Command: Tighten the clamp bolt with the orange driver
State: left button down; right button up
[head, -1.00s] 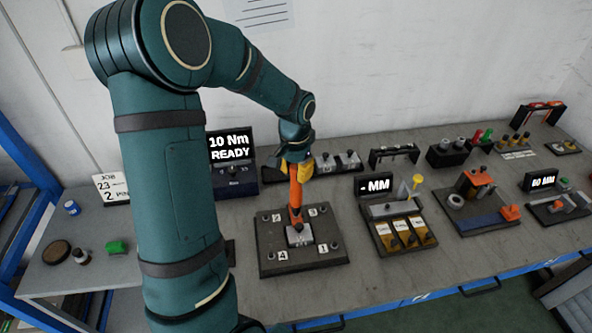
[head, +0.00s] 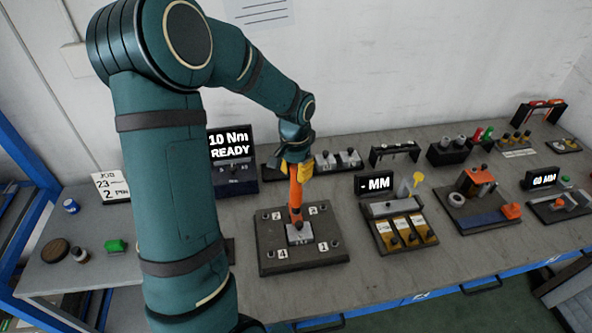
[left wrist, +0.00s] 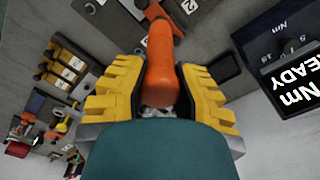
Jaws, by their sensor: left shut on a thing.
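The orange driver (head: 296,192) stands roughly upright over the dark clamp plate (head: 270,258), its lower end at the light block in the plate's middle (head: 300,236). Numbered labels 1 to 4 sit near the plate's corners, beside bolts; the driver's tip is too small to tell what it touches. My left gripper (head: 297,166) is shut on the driver's upper part. In the left wrist view, the driver (left wrist: 161,70) lies between the yellow fingers of my left gripper (left wrist: 158,95). My right gripper is in neither view.
A display (head: 231,145) reading "10 Nm READY" stands behind the plate on the left. A job card (head: 111,187) reads 23 and 2. To the right are a "- MM" station (head: 376,184) and an "60 MM" display (head: 544,179).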

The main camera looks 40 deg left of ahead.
aim_at(296, 166)
pick_arm(q)
jog(key=shift+s+f+b, duration=0.1)
jog(key=shift+f+b, duration=0.45)
jog(key=shift+f, duration=0.25)
dwell(1.6)
jog(key=shift+r, duration=0.15)
jog(key=shift+r+p, duration=1.9)
jog(key=shift+r, duration=0.55)
